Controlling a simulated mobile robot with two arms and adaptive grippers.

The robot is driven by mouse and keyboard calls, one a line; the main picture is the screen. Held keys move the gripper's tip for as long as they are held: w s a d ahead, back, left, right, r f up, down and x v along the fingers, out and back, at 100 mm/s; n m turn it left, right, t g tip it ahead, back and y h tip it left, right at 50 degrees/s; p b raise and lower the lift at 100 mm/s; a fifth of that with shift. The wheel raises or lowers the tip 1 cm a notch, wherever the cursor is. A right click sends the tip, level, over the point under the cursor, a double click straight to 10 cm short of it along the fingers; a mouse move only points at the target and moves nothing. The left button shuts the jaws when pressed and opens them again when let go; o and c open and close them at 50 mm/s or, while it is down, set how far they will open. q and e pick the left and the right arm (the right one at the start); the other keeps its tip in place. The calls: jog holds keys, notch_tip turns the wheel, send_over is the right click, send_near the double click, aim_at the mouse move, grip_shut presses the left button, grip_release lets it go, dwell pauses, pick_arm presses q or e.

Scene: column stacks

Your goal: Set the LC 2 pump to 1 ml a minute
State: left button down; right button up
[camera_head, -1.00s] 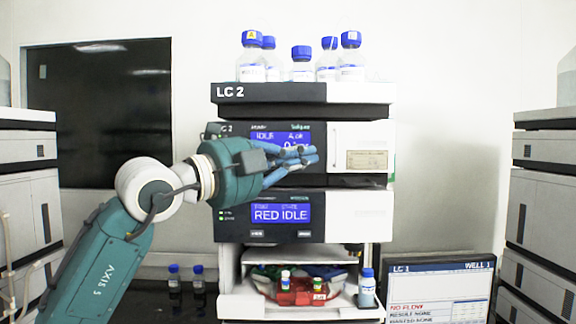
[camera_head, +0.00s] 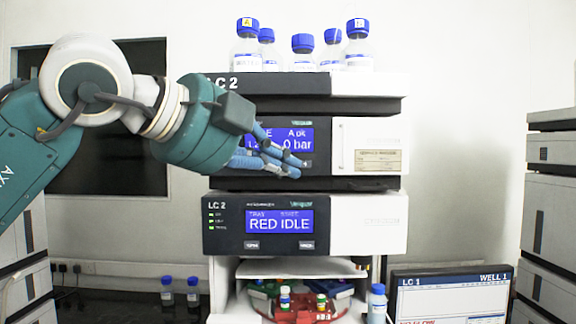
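The LC 2 stack stands in the middle. Its upper module, the pump (camera_head: 322,178), has a blue screen (camera_head: 300,138) that reads "0 bar" at its right; my gripper hides the left part of the screen and most of the panel below. My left gripper (camera_head: 298,168) reaches in from the left, its blue fingers drawn together with the tips close to each other. The tips are in front of the lower right of the pump panel, beside a small key (camera_head: 307,163); I cannot tell whether they touch it. My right gripper is not in view.
The module below (camera_head: 225,240) shows "RED IDLE" above two keys. Blue-capped bottles (camera_head: 303,52) stand on top of the stack. A red tray (camera_head: 303,315) with vials is at the bottom. An LC 1 monitor (camera_head: 450,277) stands right.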

pick_arm(q)
jog(key=w+p, duration=0.5)
jog(key=w, duration=0.4)
dwell(1.1)
dwell(0.4)
jog(key=shift+w, duration=0.4)
